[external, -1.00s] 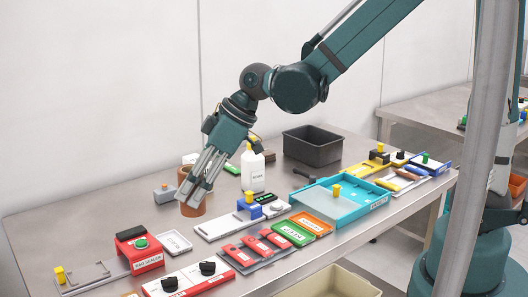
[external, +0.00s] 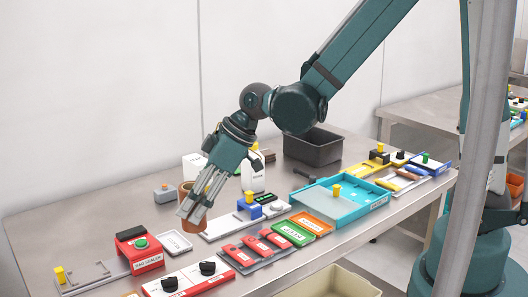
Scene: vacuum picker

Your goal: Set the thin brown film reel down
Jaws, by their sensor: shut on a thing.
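The brown film reel (external: 185,190) shows as a reddish-brown roll near the middle left of the bench in the external view. My gripper (external: 191,216) points down and to the left and is shut on the reel.
A white tray (external: 174,243) and the red bag sealer (external: 140,250) lie to the left and front. A long white device (external: 220,226) is close on the right. A grey box with a button (external: 166,194) stands behind left. A white bottle (external: 252,175) stands behind right.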

